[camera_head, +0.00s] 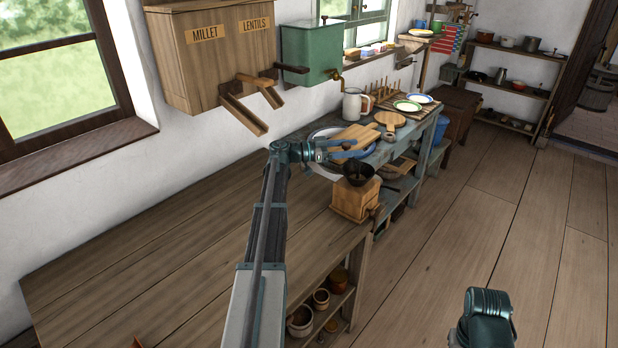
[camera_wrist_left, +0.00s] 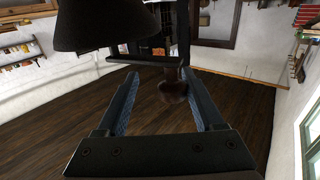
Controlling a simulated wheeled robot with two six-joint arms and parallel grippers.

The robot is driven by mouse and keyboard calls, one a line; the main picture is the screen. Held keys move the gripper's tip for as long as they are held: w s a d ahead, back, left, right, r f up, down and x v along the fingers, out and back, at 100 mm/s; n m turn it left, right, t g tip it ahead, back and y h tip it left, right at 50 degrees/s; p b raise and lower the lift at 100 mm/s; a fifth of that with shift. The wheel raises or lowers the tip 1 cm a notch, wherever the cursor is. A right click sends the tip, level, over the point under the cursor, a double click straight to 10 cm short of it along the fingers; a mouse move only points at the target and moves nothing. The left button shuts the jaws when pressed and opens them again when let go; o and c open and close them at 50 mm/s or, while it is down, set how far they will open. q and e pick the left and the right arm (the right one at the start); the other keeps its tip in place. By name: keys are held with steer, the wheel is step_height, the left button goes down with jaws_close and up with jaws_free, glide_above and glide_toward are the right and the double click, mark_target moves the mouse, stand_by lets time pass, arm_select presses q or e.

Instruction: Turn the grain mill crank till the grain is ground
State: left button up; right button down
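The grain mill is a wooden box (camera_head: 355,200) with a dark hopper bowl (camera_head: 358,174) on top. It stands at the right end of the long wooden table. My left gripper (camera_head: 350,151) is just above and behind the hopper. In the left wrist view the fingers of my left gripper (camera_wrist_left: 165,105) are apart. The dark hopper (camera_wrist_left: 105,28) looms at the upper left. A dark crank bar (camera_wrist_left: 143,61) leads to a brown knob (camera_wrist_left: 173,91), which appears between the fingers; I cannot tell whether they touch it. The grain is hidden. My right gripper is out of view.
The wooden table (camera_head: 180,245) is mostly bare left of the mill. A millet and lentils dispenser (camera_head: 212,60) hangs on the wall. Pots (camera_head: 301,320) stand below the table. The floor at right is clear.

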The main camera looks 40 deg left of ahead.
arm_select(q)
steer(key=n+t+y, duration=0.1)
steer(key=s+n+t+y, duration=0.1)
steer(key=shift+s+d+y, duration=0.1)
steer(key=shift+s+y, duration=0.15)
steer(key=shift+y, duration=0.15)
steer(key=n+t+y, duration=0.1)
steer(key=s+n+t+y, duration=0.1)
steer(key=y, duration=0.1)
steer(key=shift+n+y, duration=0.3)
steer(key=shift+n, duration=0.1)
steer(key=n+y, duration=0.1)
steer(key=y, duration=0.1)
steer(key=s+n+y, duration=0.1)
steer(key=n+y, duration=0.1)
steer(key=y, duration=0.1)
steer(key=s+n+t+y, duration=0.1)
steer(key=y, duration=0.1)
steer(key=shift+n, duration=0.4)
steer(key=s, duration=1.3)
steer(key=shift+c, duration=0.2)
